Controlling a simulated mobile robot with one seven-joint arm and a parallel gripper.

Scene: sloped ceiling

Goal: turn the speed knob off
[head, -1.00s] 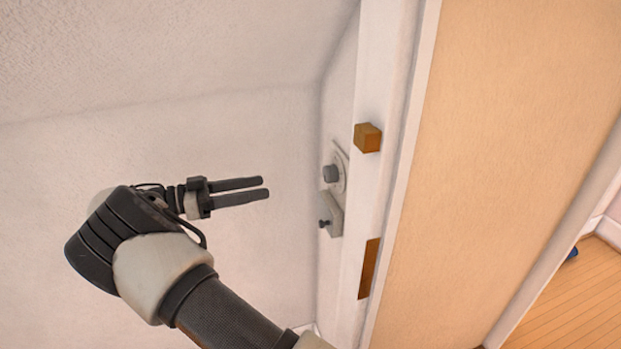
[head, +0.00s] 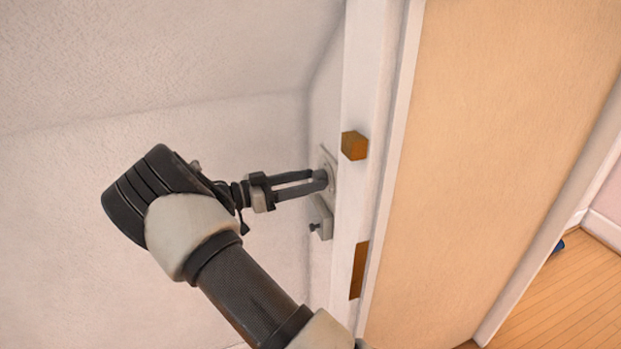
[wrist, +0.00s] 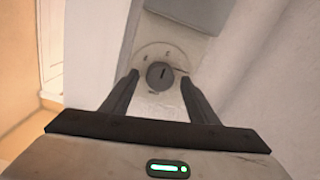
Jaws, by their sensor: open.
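The speed knob (wrist: 160,75) is a round dark grey knob with a short line mark, on a pale round dial plate (wrist: 178,56) with small markings. In the head view the knob (head: 329,178) sits on the wall beside the door frame, partly hidden by my fingers. My gripper (head: 318,180) is open with its fingertips at the knob. In the wrist view my gripper (wrist: 160,82) has one finger on each side of the knob, with a gap showing to both sides.
A second pale fitting with a small dark stub (head: 319,226) is just below the dial. A brown wooden block (head: 354,145) juts from the white door frame (head: 366,90) to the right. A tan door panel (head: 480,150) stands further right. Bare wall is to the left.

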